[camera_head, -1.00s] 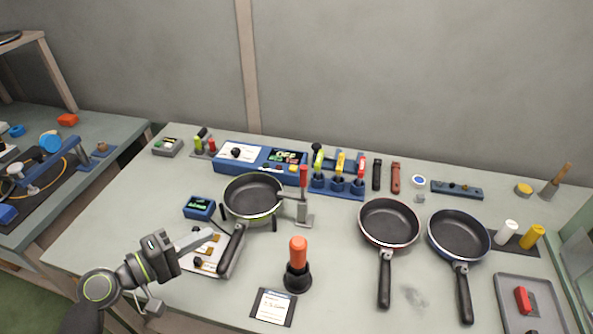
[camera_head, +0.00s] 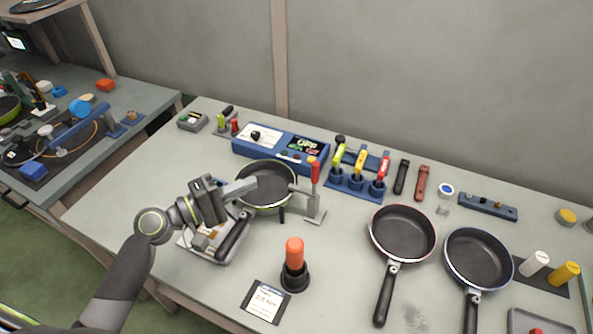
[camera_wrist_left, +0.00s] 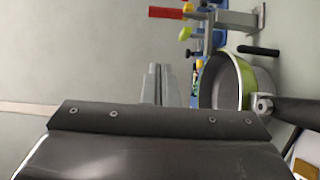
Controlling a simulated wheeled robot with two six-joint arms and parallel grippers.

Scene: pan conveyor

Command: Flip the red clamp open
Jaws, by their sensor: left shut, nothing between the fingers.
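The red clamp (camera_head: 315,174) stands at the right side of a pan in a round stand, its red handle upright and its grey arm reaching to the pan's rim. In the left wrist view the red clamp handle (camera_wrist_left: 167,13) is at the top edge. The pan (camera_head: 266,182) has a dark inside and a green outer edge; its black handle points to the lower left. My left gripper (camera_head: 252,184) is shut and empty, its fingertips at the pan's left side, apart from the clamp. Its fingers (camera_wrist_left: 157,84) also show in the left wrist view. My right gripper is not in view.
An orange-handled tool (camera_head: 294,262) stands in front of the clamp. A blue control box (camera_head: 280,148) is behind the pan. A blue rack (camera_head: 355,183) with coloured handles is to the right. Two more pans (camera_head: 402,232) (camera_head: 478,258) lie further right.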

